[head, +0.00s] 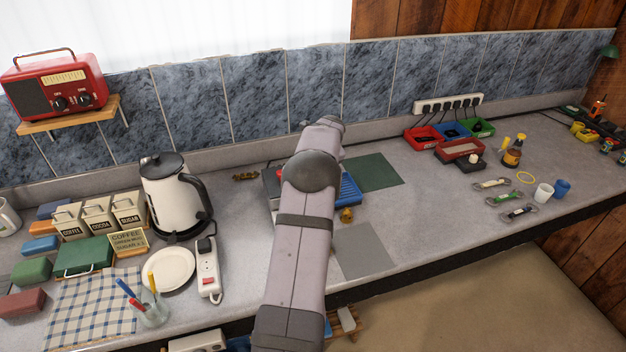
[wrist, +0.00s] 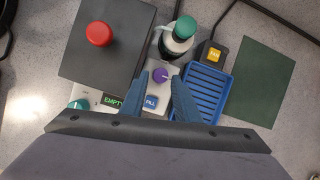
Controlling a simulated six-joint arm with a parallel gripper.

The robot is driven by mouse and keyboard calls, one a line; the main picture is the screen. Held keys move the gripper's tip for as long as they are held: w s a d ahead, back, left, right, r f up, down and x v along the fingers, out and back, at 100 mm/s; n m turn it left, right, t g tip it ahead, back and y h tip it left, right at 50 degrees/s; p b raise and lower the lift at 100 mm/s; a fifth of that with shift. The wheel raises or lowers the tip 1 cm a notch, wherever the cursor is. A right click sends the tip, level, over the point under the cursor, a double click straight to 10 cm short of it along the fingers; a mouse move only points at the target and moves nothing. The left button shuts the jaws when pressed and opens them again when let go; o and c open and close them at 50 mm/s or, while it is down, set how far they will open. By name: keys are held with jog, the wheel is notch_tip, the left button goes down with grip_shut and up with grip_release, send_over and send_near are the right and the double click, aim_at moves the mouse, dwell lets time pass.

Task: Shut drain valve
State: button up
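In the wrist view, a pale unit has a small purple knob (wrist: 160,76) with a light pointer line, a blue "FILL" label (wrist: 151,102), a dark "EMPTY" display (wrist: 113,101) and a teal knob (wrist: 82,104) at its left. I read no "drain" label, so I cannot tell which knob is the drain valve. My gripper (wrist: 162,80) is open, its two blue fingers on either side of the purple knob with gaps visible. I cannot tell whether the fingertips are level with the knob or above it. In the head view my arm hides the gripper and most of the unit.
A dark box with a red button (wrist: 99,33) is left of the fingers. A green-capped bottle (wrist: 178,38) stands just beyond them. A blue ribbed tray (wrist: 207,92) and yellow-labelled black block (wrist: 213,54) are close on the right. A green mat (wrist: 262,83) lies farther right.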

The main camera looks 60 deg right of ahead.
jog(key=shift+x, duration=0.95)
jog(key=shift+c, duration=0.6)
grip_shut()
jog(key=shift+p, duration=0.3)
jog(key=shift+s+d+n+t+y+p, duration=0.1)
jog(key=shift+n+t+y+p, duration=0.3)
jog(key=shift+n, duration=1)
jog(key=shift+d+n+t+y+p, duration=0.1)
jog(key=shift+n+y+p, duration=0.55)
jog(key=shift+n, duration=0.75)
jog(key=shift+o, duration=0.6)
grip_release()
